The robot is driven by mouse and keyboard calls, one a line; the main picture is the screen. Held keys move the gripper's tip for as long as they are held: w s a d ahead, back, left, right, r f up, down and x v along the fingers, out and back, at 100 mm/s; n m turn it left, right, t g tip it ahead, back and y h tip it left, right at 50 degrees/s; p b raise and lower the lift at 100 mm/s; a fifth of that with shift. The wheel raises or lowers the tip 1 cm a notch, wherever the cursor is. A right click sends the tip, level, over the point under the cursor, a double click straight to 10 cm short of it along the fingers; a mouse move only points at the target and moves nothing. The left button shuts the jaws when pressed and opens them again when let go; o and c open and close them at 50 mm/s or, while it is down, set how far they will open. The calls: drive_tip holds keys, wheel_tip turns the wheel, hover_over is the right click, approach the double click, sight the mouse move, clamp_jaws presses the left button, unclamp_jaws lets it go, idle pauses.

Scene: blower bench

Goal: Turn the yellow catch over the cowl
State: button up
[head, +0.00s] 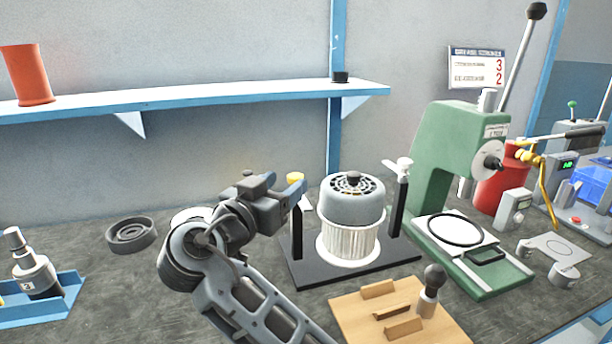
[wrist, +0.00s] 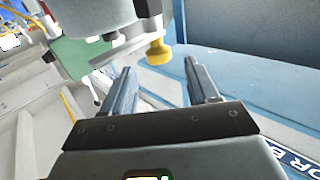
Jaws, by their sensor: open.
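The grey cowl (head: 352,208) with a slotted top sits on a white ribbed body (head: 347,243) between two black posts. The yellow catch (head: 296,177) is at the top of the left post (head: 297,235), partly hidden by my gripper. In the wrist view the yellow catch (wrist: 158,51) shows as a knob just beyond and between my fingertips, with the cowl (wrist: 95,15) to its left. My gripper (wrist: 160,68) is open and empty; I cannot tell whether a finger touches the catch. In the head view my gripper (head: 294,188) is at the left post's top.
A white catch (head: 403,166) tops the right post (head: 402,205). A green press (head: 450,160) stands to the right. A wooden block (head: 360,317) with a black-knobbed tool (head: 432,285) is in front. A dark ring (head: 131,235) and a blue tray (head: 62,305) lie left.

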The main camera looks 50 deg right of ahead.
drive_tip(key=w+d, duration=0.1)
drive_tip(key=d, duration=0.6)
drive_tip(key=shift+w+p, duration=0.15)
drive_tip(key=shift+p, duration=0.3)
clamp_jaws()
